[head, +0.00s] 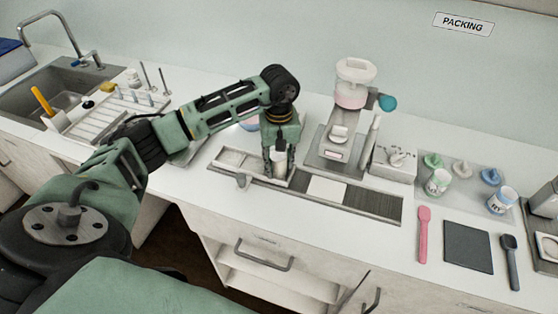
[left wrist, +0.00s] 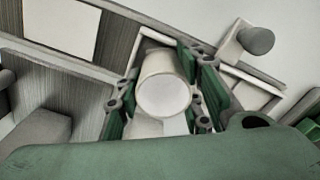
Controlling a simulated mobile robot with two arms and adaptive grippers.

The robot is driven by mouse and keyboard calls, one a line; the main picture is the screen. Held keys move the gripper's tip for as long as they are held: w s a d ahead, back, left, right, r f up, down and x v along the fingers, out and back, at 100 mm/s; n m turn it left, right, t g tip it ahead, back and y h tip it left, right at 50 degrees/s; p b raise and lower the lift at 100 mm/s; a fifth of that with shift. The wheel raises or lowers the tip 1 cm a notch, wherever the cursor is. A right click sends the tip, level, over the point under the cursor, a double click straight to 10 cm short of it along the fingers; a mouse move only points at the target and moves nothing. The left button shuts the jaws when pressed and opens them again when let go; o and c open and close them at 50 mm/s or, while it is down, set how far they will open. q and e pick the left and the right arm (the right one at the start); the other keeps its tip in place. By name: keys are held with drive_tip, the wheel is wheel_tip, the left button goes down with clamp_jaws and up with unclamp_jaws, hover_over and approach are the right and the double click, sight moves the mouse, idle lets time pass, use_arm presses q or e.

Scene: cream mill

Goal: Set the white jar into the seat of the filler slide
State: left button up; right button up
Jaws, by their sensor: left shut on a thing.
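The white jar (head: 279,155) is held between the fingers of my left gripper (head: 280,150) over the left, framed part of a long low metal track (head: 385,206). In the left wrist view the round end of the jar (left wrist: 164,96) shows between the green finger pads of the left gripper (left wrist: 160,85). The jar looks close to upright. Whether its base touches the track is hidden. The filler (head: 345,130), with a pink-and-white hopper, stands behind and to the right. I cannot clearly make out the slide's seat. My right gripper is not in view.
A grey knob (head: 243,181) sticks out at the track's front; it also shows in the left wrist view (left wrist: 256,39). A white plate (head: 327,188) lies in the track. A switch box (head: 393,163), green-marked jar (head: 438,182) and pink spatula (head: 423,234) are to the right.

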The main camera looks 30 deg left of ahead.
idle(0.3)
use_arm(q)
drive_tip(key=o, duration=0.9)
drive_tip(key=shift+o, duration=0.2)
wheel_tip(320, 180, up, 6)
drive_tip(key=p, duration=0.2)
drive_tip(key=shift+p, duration=0.3)
drive_tip(key=shift+f, duration=0.1)
